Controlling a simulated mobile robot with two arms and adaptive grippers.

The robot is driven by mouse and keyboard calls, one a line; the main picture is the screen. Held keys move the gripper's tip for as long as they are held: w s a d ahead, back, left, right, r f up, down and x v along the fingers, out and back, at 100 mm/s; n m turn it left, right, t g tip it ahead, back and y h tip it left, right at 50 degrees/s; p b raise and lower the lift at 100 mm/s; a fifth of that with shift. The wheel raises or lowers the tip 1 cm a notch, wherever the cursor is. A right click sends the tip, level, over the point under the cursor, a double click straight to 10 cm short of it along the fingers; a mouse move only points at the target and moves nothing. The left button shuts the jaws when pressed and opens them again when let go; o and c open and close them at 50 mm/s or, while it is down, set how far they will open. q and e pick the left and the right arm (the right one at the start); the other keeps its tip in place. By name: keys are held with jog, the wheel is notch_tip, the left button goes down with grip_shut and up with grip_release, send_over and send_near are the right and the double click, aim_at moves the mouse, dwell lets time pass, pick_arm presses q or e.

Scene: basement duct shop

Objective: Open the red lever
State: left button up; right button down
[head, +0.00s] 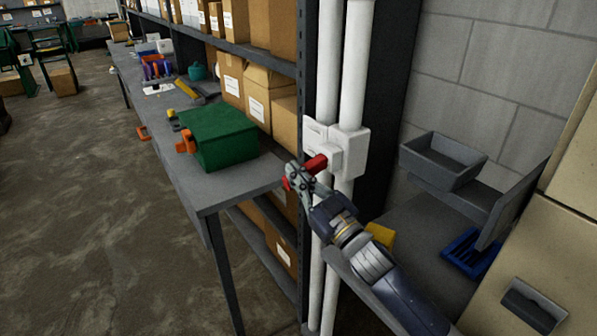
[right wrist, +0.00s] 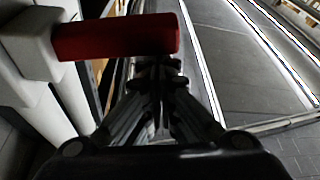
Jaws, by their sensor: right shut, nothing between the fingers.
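The red lever (head: 316,164) sticks out from a white valve box (head: 347,152) on the vertical white pipes. In the right wrist view the lever (right wrist: 117,37) runs sideways from its white mount (right wrist: 30,40), across the upper left. My right gripper (head: 291,178) is at the lever's free end in the head view. In the right wrist view its fingers (right wrist: 158,75) are closed together with nothing between them, just below the lever's end. I cannot tell whether they touch it. My left gripper is not in view.
A grey workbench (head: 235,183) with a green box (head: 217,137) stands left of the pipes. Shelves with cardboard boxes (head: 268,93) rise behind it. A grey tray (head: 443,160) and a blue tray (head: 470,250) are to the right. The floor at left is mostly clear.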

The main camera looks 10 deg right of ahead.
jog(key=shift+f+n, duration=0.4)
jog(key=shift+f, duration=0.2)
